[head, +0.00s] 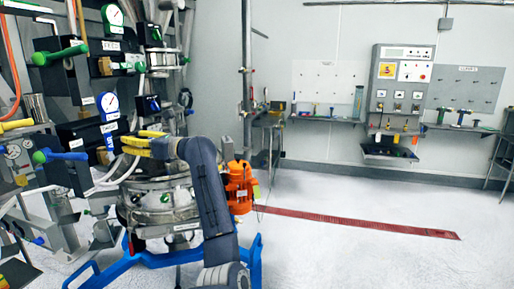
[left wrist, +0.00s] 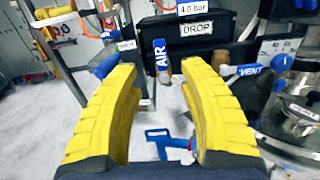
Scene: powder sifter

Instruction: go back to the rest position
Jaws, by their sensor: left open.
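My left gripper (head: 142,141) has yellow ribbed fingers and is in front of the valve panel, above the steel sifter body (head: 162,197). In the left wrist view its two fingers (left wrist: 156,68) stand wide apart with nothing held between them. A blue lever labelled AIR (left wrist: 161,58) shows in the gap beyond the fingertips; whether it is touched cannot be told, but no contact shows. A blue lever labelled VENT (left wrist: 248,70) is to the right of the right finger. My right gripper is in neither view.
The sifter stands in a blue frame (head: 250,262) with an orange motor (head: 239,188) at its right. Gauges (head: 112,18), green-handled (head: 60,53) and blue-handled valves (head: 62,156) crowd the left. Open floor with a red strip (head: 365,223) lies right. A control panel (head: 400,95) is on the back wall.

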